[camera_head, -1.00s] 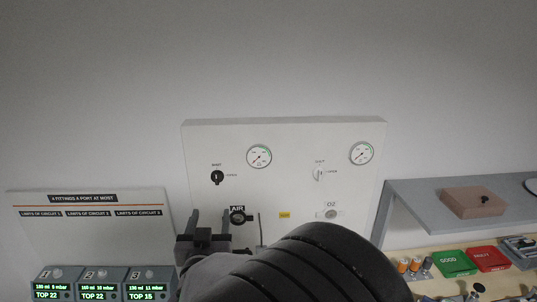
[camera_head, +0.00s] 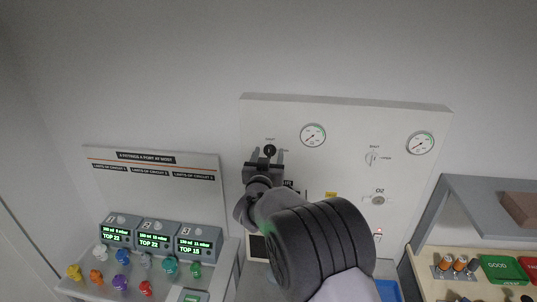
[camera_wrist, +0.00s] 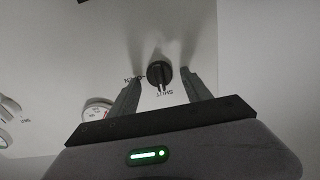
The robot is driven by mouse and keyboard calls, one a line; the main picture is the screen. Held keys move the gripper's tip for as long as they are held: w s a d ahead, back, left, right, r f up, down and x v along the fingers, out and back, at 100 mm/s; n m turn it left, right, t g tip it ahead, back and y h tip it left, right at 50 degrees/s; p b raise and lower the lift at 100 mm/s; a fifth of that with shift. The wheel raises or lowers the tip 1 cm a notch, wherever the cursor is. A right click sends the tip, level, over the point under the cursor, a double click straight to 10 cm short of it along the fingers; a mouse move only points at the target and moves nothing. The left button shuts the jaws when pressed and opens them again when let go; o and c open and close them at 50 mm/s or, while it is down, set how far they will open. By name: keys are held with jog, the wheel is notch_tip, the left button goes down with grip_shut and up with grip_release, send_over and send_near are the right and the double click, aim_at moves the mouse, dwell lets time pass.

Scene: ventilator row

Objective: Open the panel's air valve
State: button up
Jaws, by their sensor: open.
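The air valve is a round black knob (camera_head: 270,150) at the upper left of the white panel (camera_head: 345,112). In the wrist view the knob (camera_wrist: 160,72) is between my two fingers, with SHUT printed below it and OPEN to its left. Its ridge appears to line up with SHUT. My gripper (camera_head: 265,157) is open in front of the knob, one finger on each side. In the wrist view my gripper (camera_wrist: 160,80) shows no clear contact with the knob. The AIR label (camera_head: 288,184) is partly hidden by my arm.
A gauge (camera_head: 313,135) sits right of the knob. A white O2 valve (camera_head: 371,158) and second gauge (camera_head: 420,143) are farther right. Ventilator boxes (camera_head: 157,233) and coloured fittings stand at lower left. A grey shelf (camera_head: 480,205) is at right.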

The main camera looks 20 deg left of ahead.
grip_shut()
